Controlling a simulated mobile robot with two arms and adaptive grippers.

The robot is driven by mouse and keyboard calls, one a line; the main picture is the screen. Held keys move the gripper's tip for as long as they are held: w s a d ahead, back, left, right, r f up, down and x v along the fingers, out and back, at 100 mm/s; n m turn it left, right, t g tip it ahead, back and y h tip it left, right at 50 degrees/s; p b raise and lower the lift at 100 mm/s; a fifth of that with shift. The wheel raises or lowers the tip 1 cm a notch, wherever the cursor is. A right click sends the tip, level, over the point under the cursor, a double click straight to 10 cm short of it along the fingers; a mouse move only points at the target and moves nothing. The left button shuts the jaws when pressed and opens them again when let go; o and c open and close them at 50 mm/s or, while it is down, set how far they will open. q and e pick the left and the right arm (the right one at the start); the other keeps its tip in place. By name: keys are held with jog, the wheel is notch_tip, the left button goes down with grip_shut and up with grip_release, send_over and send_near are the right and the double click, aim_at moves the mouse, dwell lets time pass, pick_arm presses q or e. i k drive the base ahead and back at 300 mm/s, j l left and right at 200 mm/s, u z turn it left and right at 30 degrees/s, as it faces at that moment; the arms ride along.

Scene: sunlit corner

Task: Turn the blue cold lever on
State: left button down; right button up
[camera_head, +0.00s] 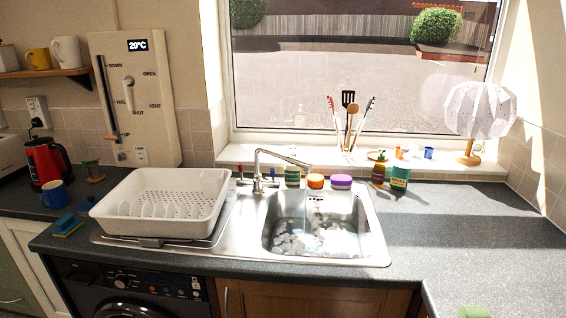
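The chrome tap (257,170) stands at the back of the steel sink, and its spout reaches right over the basin. A lever with a blue mark (273,173) is on the right side of the tap. A lever with a red mark (239,170) is on the left side. Both levers are small here, and I cannot tell their exact angles. The sink basin (372,240) holds whitish foam or lumps. Neither of my grippers is in view.
A white dish rack (140,222) stands left of the basin. Colourful tubs, including a purple one (341,181), and a green can (400,178) line the back. A blue mug (54,194) and red kettle (48,162) stand at left. The right counter (450,235) is mostly clear.

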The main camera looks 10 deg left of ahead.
aim_at(272, 184)
jog(key=i+j+z, duration=0.55)
jog(key=z, duration=0.3)
jog(key=i+j+z, duration=0.15)
jog(key=j+z, duration=0.25)
jog(key=j, duration=0.15)
